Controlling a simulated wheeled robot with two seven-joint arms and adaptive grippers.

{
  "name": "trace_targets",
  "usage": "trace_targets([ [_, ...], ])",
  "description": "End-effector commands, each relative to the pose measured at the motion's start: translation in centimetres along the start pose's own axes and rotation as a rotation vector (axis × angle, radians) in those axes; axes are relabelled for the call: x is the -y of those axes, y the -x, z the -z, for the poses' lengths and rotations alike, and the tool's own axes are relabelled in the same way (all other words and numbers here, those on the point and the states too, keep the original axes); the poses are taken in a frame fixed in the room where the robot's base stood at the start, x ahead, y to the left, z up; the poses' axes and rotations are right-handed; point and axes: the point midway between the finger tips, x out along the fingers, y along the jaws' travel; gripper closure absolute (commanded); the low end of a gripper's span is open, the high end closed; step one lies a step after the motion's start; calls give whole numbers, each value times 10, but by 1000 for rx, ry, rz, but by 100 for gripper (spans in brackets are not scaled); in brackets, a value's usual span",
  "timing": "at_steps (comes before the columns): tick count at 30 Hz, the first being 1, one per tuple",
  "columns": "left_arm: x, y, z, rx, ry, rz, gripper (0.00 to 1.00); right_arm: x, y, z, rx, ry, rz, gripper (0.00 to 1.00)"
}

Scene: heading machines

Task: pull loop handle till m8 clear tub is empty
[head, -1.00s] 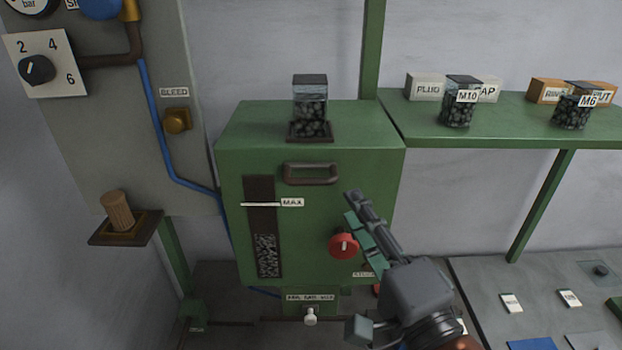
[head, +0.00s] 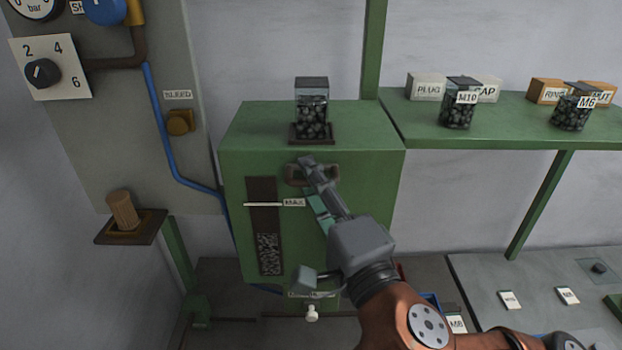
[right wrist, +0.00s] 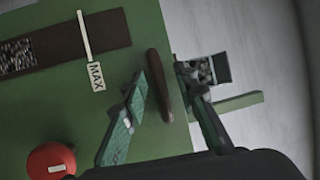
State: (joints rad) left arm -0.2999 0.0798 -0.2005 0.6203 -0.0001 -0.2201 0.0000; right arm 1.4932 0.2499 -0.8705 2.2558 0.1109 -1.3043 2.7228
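The clear tub (head: 312,118) stands upright on a dark base on top of the green cabinet (head: 375,135). Dark pieces fill its lower part; I see no M8 label on it. The brown loop handle (head: 293,174) is on the cabinet's upper front, partly hidden by my right gripper (head: 308,162). In the right wrist view, my right gripper (right wrist: 163,72) is open, with one finger on each side of the loop handle (right wrist: 158,88). The tub also shows behind one finger (right wrist: 222,66). My left gripper is not in view.
A gauge window (head: 262,215) with a MAX label is left of the gripper. A red knob (right wrist: 50,160) shows in the wrist view. A green shelf (head: 510,122) at right holds the M10 tub (head: 459,112) and M6 tub (head: 572,115). A white knob (head: 312,313) is below.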

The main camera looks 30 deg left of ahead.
Motion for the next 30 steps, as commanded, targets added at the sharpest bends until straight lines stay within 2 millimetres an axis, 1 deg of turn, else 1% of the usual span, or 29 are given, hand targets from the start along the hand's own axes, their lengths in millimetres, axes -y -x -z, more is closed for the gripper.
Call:
trace_targets([
  [5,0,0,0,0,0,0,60,0,0,0,0,0,0,73],
  [15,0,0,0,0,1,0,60,0,0,0,0,0,0,97],
  [17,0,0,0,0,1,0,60,0,0,0,0,0,0,100],
  [30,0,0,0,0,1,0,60,0,0,0,0,0,-1,100],
])
